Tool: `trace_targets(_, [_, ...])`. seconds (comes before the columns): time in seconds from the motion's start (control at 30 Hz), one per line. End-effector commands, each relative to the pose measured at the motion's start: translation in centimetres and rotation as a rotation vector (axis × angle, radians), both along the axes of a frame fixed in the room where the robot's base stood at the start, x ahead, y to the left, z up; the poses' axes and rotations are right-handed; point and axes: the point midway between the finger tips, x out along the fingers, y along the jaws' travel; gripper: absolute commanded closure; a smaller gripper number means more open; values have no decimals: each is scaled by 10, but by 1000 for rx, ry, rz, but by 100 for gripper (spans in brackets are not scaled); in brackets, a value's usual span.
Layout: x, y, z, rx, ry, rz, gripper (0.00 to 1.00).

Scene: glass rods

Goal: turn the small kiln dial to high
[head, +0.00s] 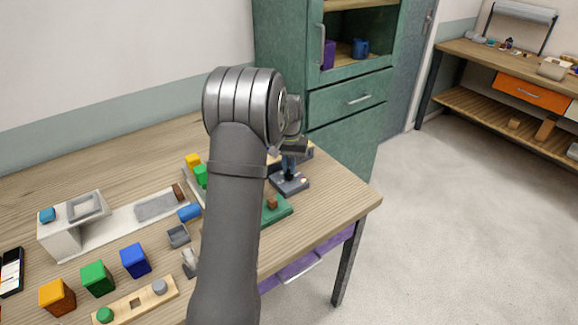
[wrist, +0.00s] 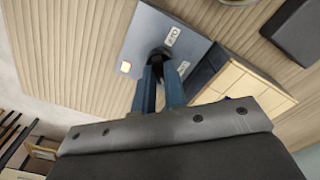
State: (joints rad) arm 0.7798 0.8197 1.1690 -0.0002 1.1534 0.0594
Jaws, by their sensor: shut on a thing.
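The small kiln shows in the wrist view as a blue-grey control panel (wrist: 145,32) beside a pale brick-like block (wrist: 240,84). Its dark round dial (wrist: 160,52) sits near the panel's edge, partly hidden by my fingers. Two small white labels flank the dial; I cannot read them surely. In the head view my gripper (head: 289,171) reaches down to the grey panel (head: 291,186) at the table's right side. The dial's pointer is hidden.
A green board (head: 277,212) with a small brown block lies just in front of the panel. Coloured blocks, a white stand (head: 72,235) and a wooden strip (head: 136,303) occupy the table's left and front. My arm hides the table's middle. A green cabinet (head: 345,105) stands behind.

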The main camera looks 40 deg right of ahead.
Motion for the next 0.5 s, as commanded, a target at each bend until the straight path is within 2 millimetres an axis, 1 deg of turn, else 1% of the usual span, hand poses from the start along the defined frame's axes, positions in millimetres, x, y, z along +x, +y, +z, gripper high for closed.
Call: trace_targets(0.5, [1, -1, 1, -2, -3, -472, 100])
